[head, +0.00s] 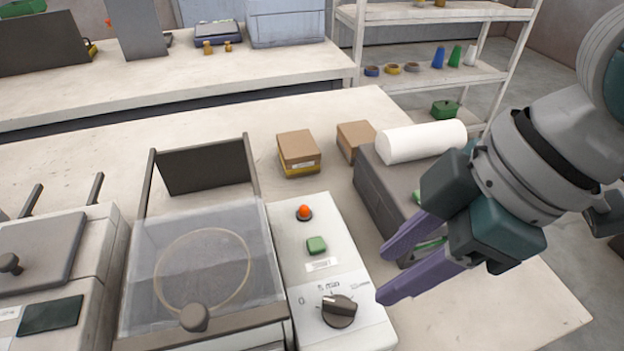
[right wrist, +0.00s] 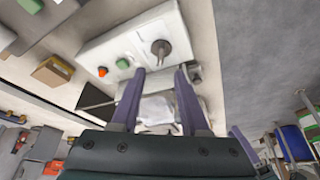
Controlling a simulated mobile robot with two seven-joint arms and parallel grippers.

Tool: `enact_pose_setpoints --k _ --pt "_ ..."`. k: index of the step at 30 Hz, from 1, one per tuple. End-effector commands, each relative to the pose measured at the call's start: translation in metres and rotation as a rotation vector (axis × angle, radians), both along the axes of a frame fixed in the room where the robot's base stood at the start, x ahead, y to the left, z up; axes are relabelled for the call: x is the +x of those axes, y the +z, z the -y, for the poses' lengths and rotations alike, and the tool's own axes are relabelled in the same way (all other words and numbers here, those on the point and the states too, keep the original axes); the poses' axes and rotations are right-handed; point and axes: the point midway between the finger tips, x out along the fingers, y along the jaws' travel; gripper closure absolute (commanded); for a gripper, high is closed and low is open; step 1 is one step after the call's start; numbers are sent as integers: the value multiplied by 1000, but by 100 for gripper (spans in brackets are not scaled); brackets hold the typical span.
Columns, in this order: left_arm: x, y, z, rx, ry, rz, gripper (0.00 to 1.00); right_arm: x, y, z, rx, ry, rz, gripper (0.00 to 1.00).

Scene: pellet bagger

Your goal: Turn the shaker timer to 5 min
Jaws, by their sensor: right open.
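The timer knob (head: 340,310) is a dark round dial with a raised grip bar, on the front of a white control panel (head: 312,228). Small printed marks, including a 0 at its left, surround it; they are too small to read surely, and I cannot tell which mark it points at. My right gripper (head: 383,276) is open and empty, its purple fingers just right of the knob and apart from it. In the right wrist view the knob (right wrist: 161,48) shows just beyond and between the fingertips (right wrist: 160,72). My left gripper is not in view.
A red button (head: 304,212) and a green button (head: 317,244) sit on the same panel, behind the knob. A clear-lidded machine (head: 205,270) stands left of it. A dark box (head: 375,190) with a white roll (head: 422,141) stands behind my right gripper. Two cartons (head: 298,150) are farther back.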

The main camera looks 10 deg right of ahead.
Motion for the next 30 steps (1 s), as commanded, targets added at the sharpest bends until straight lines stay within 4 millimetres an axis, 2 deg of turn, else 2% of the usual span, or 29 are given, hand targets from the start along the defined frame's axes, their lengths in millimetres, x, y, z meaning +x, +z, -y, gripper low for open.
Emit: enact_pose_setpoints --k 15,20,28,30 --pt "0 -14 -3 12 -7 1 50 14 -78 -29 1 -2 -3 55" --pt "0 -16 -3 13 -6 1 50 17 -87 -32 0 0 0 55" --pt "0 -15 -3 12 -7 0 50 17 -88 -33 0 0 1 55" --pt "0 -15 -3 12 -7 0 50 17 -88 -33 0 0 1 63"
